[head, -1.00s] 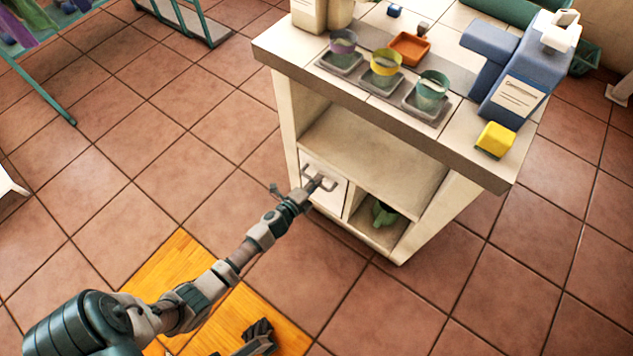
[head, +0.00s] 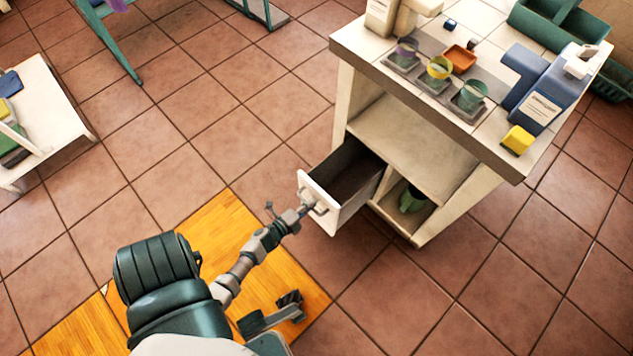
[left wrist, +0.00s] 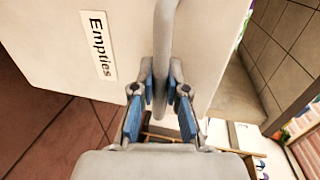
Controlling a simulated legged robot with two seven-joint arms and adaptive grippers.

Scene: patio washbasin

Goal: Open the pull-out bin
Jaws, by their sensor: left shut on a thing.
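The pull-out bin (head: 332,217) stands well out of the lower left of the white washbasin cabinet, and its dark inside shows from above. In the left wrist view its white front (left wrist: 60,35) carries a label reading "Empties". My left gripper (head: 312,205) is at the bin's front, shut on the grey bar handle (left wrist: 164,35). In the left wrist view the blue-padded fingers (left wrist: 167,92) are on both sides of the bar. My right gripper (head: 286,307) seems to be the dark part low in the head view, away from the bin; its jaws are unclear.
The cabinet top (head: 400,75) holds coloured cups, an orange dish (head: 459,58), a blue dispenser (head: 535,95) and a yellow block (head: 517,140). A green object (head: 411,199) sits in the compartment right of the bin. Tiled floor is clear around the bin. A white table (head: 45,110) stands at left.

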